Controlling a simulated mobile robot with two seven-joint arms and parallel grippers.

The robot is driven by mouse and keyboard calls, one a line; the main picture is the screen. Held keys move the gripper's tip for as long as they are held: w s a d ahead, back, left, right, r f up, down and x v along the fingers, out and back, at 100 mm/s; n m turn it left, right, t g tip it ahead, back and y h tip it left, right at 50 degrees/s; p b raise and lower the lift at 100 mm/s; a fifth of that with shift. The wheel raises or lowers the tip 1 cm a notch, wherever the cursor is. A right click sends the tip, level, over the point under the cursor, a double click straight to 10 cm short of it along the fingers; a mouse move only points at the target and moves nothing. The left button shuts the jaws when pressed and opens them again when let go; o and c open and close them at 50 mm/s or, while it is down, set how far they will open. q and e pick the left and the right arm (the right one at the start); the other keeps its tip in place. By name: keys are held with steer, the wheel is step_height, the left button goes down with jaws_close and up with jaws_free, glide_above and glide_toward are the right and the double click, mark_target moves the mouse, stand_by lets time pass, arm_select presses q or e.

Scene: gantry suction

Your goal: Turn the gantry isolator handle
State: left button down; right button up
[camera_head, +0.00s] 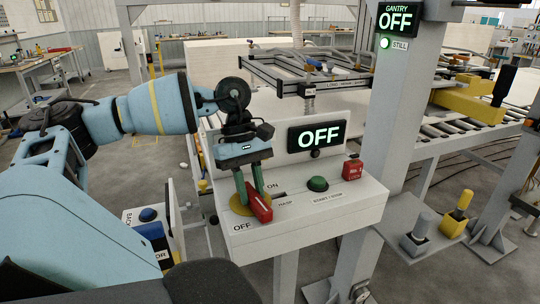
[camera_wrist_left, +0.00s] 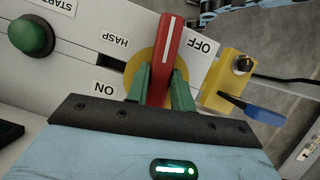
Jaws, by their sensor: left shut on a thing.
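The red isolator handle (camera_head: 260,204) sits on a yellow disc (camera_head: 236,205) at the left end of the grey control box (camera_head: 340,211). My left gripper (camera_head: 248,187) reaches down from above, its green fingers shut on the handle. In the left wrist view, the red handle (camera_wrist_left: 168,52) stands between the fingers (camera_wrist_left: 158,85). Its white stripe points up the picture, close beside the OFF label (camera_wrist_left: 203,45). The ON label (camera_wrist_left: 105,88) is left of the fingers. My right gripper is not in view.
The box display (camera_head: 316,136) and gantry sign (camera_head: 397,17) read OFF; a lamp (camera_head: 384,43) is lit beside STILL. A grey post (camera_head: 392,110) stands at the box's right.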

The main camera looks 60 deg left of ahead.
arm_select(q)
steer(key=shift+m+g, duration=0.3)
steer(key=shift+m, duration=0.5)
steer(key=c, duration=1.2)
jaws_free()
